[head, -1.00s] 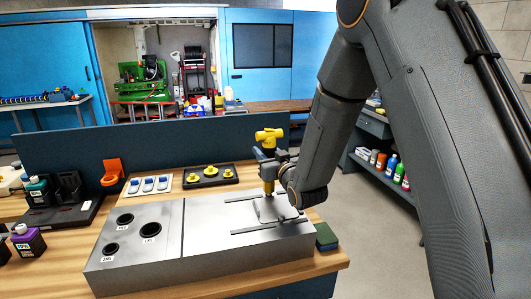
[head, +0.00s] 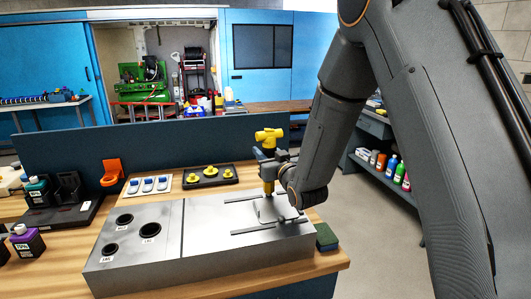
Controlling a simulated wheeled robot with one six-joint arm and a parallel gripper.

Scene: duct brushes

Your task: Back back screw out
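My gripper (head: 272,161) is at the right half of the grey metal block (head: 214,214). It is shut on a yellow and black powered driver (head: 269,138), held upright with its tip pointing down. The driver's lower end is over the back part of a small square cover plate (head: 274,211) between two dark rails on the block. The back screw is not visible; the driver's lower end and my wrist hide that spot. I cannot tell whether the tip touches a screw.
The block's left part has three labelled dark holes (head: 151,230). Behind it stand a black tray with yellow knobs (head: 210,182), a white tray with blue pieces (head: 131,187) and an orange holder (head: 112,172). A green sponge-like block (head: 326,237) lies at the right. A dark blue panel closes the bench's back.

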